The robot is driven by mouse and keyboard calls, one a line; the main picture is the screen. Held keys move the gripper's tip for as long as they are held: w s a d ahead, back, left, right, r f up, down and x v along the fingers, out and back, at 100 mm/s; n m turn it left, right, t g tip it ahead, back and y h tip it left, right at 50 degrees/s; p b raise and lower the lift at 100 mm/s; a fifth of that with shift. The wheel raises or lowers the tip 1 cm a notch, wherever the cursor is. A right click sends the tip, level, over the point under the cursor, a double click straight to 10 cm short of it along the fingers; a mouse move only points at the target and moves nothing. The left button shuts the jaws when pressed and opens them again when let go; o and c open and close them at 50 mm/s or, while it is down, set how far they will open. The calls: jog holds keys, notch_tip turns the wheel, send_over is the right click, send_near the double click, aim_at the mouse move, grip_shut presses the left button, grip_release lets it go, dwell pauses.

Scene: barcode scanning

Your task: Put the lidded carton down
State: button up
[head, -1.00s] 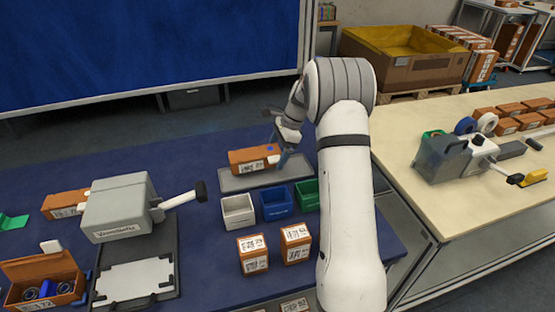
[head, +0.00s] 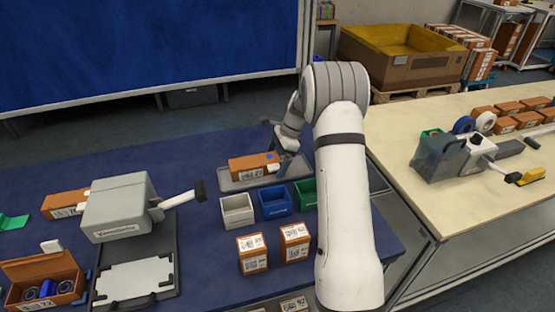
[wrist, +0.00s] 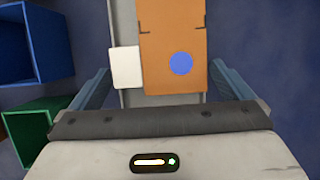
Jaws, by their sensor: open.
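The lidded carton (head: 252,167), orange-brown with a printed label, lies flat on the grey tray (head: 234,187) on the blue table. In the wrist view, its top (wrist: 170,35) shows a blue round dot and sits between my fingers. My gripper (wrist: 160,68) is open, with a finger on each side and a visible gap to the carton. In the head view, my gripper (head: 287,163) is at the carton's right end, partly hidden by my arm. A small white piece (wrist: 126,67) shows beside the carton's left edge.
In front of the tray stand a grey bin (head: 237,212), a blue bin (head: 273,203) and a green bin (head: 306,194). Two upright cartons (head: 252,254) stand nearer. A grey scanner device (head: 122,207) is at left. A pale side table (head: 470,190) is at right.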

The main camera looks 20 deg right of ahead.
jog(key=b+v, duration=0.1)
jog(key=v, duration=1)
jog(key=s+a+r+n+h, duration=0.1)
jog(key=s+a+r+n, duration=0.3)
jog(key=s+r, duration=0.35)
jog(key=s+a+n+t+h, duration=0.1)
jog(key=s+a+n, duration=0.2)
jog(key=s+n, duration=0.4)
jog(key=s+a+f+n+t+h, duration=0.1)
jog(key=s+n, duration=0.6)
jog(key=s, duration=1.4)
jog(key=shift+a+f+t+h, duration=0.35)
jog(key=shift+a+t+h, duration=0.25)
jog(key=shift+a, duration=0.6)
